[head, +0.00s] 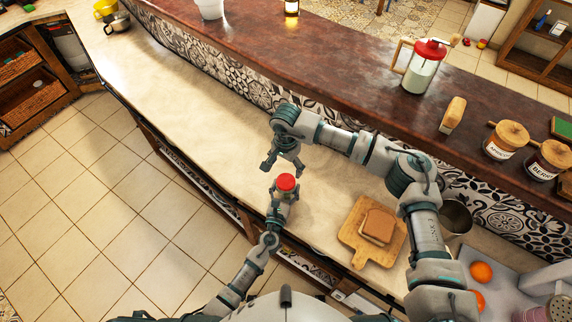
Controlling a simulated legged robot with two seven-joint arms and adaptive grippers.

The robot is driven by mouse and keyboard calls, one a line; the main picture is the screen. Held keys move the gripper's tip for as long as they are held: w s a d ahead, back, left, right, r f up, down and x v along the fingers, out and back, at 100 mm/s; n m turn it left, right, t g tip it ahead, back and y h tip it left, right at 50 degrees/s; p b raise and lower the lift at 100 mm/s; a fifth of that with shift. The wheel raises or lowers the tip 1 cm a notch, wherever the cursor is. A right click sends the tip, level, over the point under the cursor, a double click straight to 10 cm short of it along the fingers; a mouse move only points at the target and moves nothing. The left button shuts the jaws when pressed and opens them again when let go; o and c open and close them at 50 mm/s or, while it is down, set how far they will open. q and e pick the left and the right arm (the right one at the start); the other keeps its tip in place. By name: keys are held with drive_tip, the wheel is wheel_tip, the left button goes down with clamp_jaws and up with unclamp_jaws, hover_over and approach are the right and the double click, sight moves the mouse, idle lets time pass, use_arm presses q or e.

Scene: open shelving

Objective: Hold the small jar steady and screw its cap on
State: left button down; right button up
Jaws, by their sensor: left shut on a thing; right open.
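A small round thing with a red top (286,182) is upright in my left gripper (284,193), over the pale counter near its front edge. The red top looks like the jar's cap. The jar's body is mostly hidden by the fingers, so I cannot tell how the cap sits on it. My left gripper is shut on the jar. My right gripper (282,165) is open and empty, just behind and above the red top, with its fingers pointing down and apart from it.
A wooden board (359,249) with sliced bread (378,225) lies right of the jar. A metal pot (456,216) and oranges (481,272) are farther right. The raised brown ledge (330,75) holds a red-lidded glass jug (424,66) and labelled jars (505,142). The counter's left stretch is clear.

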sight(286, 180)
drive_tip(key=shift+f, duration=4)
